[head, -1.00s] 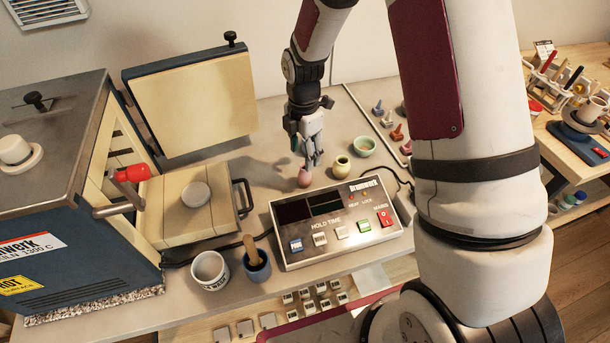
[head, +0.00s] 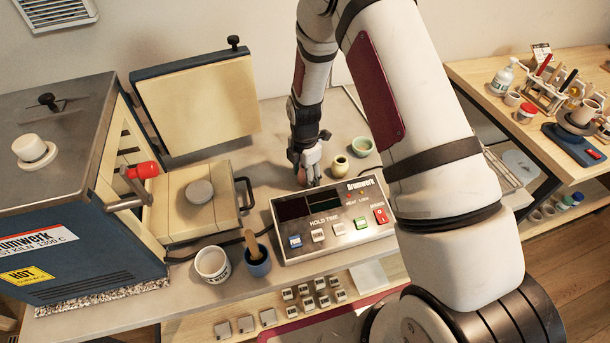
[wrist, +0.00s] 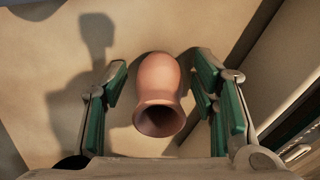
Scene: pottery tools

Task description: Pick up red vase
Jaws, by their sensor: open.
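The red vase (wrist: 159,93), a small pinkish-red pot with a flared dark mouth, stands between the fingers of my gripper (wrist: 161,105) in the wrist view. The gripper is open, with a green-padded finger on each side and a visible gap between the vase and each pad. In the head view my gripper (head: 311,172) is low over the table behind the control box, and it largely hides the vase.
The control box (head: 330,249) stands just in front of my gripper. A white cup (head: 212,265) stands near the front edge.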

